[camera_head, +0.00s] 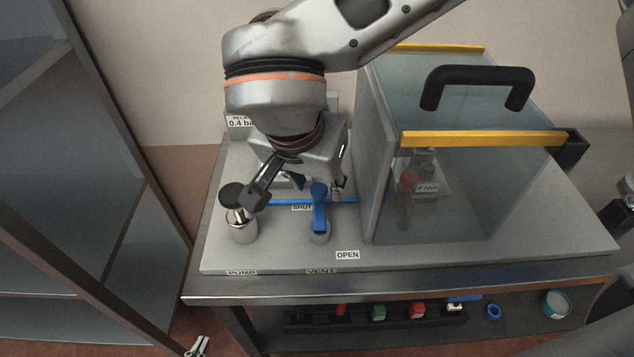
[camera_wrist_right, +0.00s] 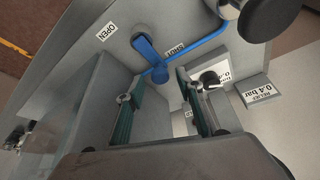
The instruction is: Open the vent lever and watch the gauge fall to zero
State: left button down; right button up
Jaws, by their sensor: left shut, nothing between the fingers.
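The blue vent lever (camera_head: 319,208) stands on the grey panel, its handle pointing back beside the SHUT label; it also shows in the right wrist view (camera_wrist_right: 146,47). The OPEN label (camera_head: 347,255) lies in front of it, to the right, away from the handle. My right gripper (camera_head: 278,186) hangs behind and left of the lever. In the right wrist view its teal-padded fingers (camera_wrist_right: 160,105) are apart, with the lever beyond them and not gripped. I cannot make out a gauge face or needle; my arm hides part of the panel. My left gripper is not in view.
A pump (camera_head: 244,232) with a black knob stands left of the lever. A clear-fronted box (camera_head: 450,190) with a black handle (camera_head: 478,74) stands close on the right. The RELIEF 0.4 bar label (camera_wrist_right: 264,90) is near my right gripper. A shelf frame (camera_head: 120,150) stands left.

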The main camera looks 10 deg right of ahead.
jog(key=shift+w+d+f, duration=0.1)
jog(key=shift+w+f, duration=0.1)
jog(key=shift+f, duration=0.25)
grip_shut()
